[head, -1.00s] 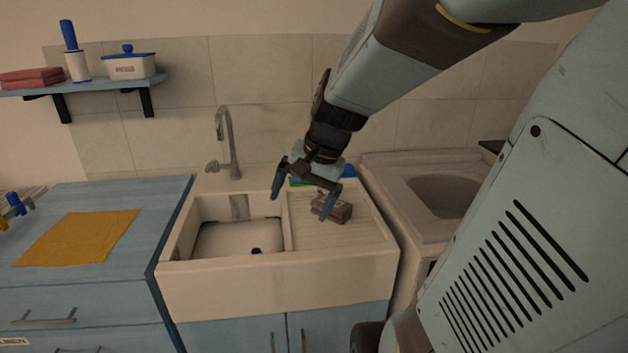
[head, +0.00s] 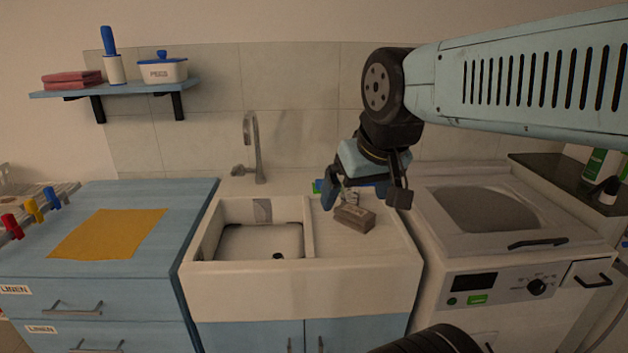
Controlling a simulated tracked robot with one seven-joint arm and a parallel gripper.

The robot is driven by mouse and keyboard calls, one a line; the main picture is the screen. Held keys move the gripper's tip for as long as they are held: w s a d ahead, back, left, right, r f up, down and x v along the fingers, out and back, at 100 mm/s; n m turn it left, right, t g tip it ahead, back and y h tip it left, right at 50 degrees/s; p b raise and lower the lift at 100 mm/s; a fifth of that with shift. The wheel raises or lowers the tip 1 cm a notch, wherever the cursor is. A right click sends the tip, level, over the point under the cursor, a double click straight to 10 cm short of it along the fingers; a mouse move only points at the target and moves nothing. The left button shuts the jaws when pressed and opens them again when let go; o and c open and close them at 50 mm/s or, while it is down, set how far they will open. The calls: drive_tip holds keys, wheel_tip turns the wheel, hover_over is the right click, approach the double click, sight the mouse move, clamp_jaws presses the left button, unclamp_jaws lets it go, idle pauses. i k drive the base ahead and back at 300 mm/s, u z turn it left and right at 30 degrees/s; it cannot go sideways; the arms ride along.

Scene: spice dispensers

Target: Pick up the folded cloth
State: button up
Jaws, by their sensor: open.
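Red folded cloths (head: 72,80) lie stacked on the left end of the wall shelf. A yellow cloth (head: 108,234) lies spread flat on the blue counter at left. My gripper (head: 363,200) is open and empty, pointing down over the draining board right of the sink basin. It is far to the right of both the red and the yellow cloth. A small brown block (head: 355,218) lies on the draining board just below and in front of my gripper. I cannot tell whether a finger touches it.
The shelf (head: 130,90) also holds a blue-handled roller (head: 113,66) and a white lidded pot (head: 162,69). A tap (head: 252,148) rises behind the sink (head: 225,275). A washing machine (head: 520,270) stands at right. Coloured pegs (head: 33,211) sit at far left.

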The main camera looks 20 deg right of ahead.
sight(362, 221)
drive_tip(key=k, duration=1.3)
drive_tip(key=z, duration=0.55)
drive_tip(key=i, duration=1.5)
drive_tip(key=u, duration=0.4)
